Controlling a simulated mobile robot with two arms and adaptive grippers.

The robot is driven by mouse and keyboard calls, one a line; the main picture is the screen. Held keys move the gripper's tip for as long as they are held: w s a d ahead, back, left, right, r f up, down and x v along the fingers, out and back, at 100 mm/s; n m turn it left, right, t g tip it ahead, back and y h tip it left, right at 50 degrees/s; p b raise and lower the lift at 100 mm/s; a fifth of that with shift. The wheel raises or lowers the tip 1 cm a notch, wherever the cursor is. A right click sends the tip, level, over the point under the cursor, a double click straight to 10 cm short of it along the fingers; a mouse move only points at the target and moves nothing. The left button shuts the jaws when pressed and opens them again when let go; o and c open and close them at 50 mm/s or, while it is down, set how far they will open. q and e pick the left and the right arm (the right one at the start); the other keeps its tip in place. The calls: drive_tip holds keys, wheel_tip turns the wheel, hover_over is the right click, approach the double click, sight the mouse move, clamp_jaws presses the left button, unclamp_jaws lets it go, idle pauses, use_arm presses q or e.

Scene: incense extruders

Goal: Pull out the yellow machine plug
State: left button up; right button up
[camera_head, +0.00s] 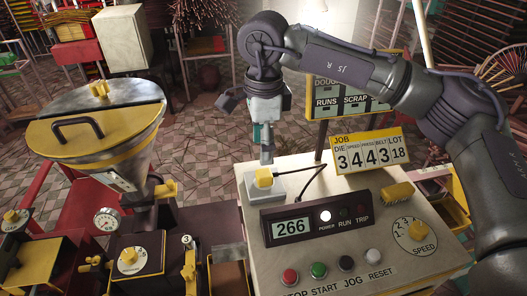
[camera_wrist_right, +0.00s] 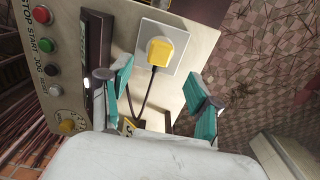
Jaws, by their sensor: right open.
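The yellow plug (camera_head: 264,177) sits in a pale square socket (camera_head: 279,190) on top of the beige control box. In the right wrist view the plug (camera_wrist_right: 161,50) is seated in the socket plate (camera_wrist_right: 177,64), with a black cord running from it. My right gripper (camera_head: 266,156) points down just above the plug in the head view. In the right wrist view its teal fingers (camera_wrist_right: 158,76) are spread apart with nothing between the pads, and the plug shows beyond them. My left gripper is not in view.
The control box (camera_head: 350,262) carries a 266 display (camera_head: 292,227), several buttons and a speed dial (camera_head: 415,234). A yellow JOB counter (camera_head: 370,152) stands behind it, right of the plug. A hopper machine (camera_head: 95,125) stands at left.

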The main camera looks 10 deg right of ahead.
sight(264, 173)
drive_tip(key=shift+d+r, duration=0.15)
drive_tip(key=shift+r, duration=0.05)
drive_tip(key=shift+f+b, duration=0.35)
drive_tip(key=shift+f, duration=0.25)
wheel_tip(264, 173, down, 7)
drive_tip(key=b, duration=0.4)
drive_tip(key=shift+b, duration=0.35)
drive_tip(key=shift+f+b, duration=0.4)
drive_tip(key=shift+f, duration=0.05)
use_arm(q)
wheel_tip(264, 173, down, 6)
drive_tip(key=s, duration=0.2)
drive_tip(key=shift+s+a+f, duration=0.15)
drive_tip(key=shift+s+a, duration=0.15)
use_arm(e)
drive_tip(key=shift+r, duration=0.1)
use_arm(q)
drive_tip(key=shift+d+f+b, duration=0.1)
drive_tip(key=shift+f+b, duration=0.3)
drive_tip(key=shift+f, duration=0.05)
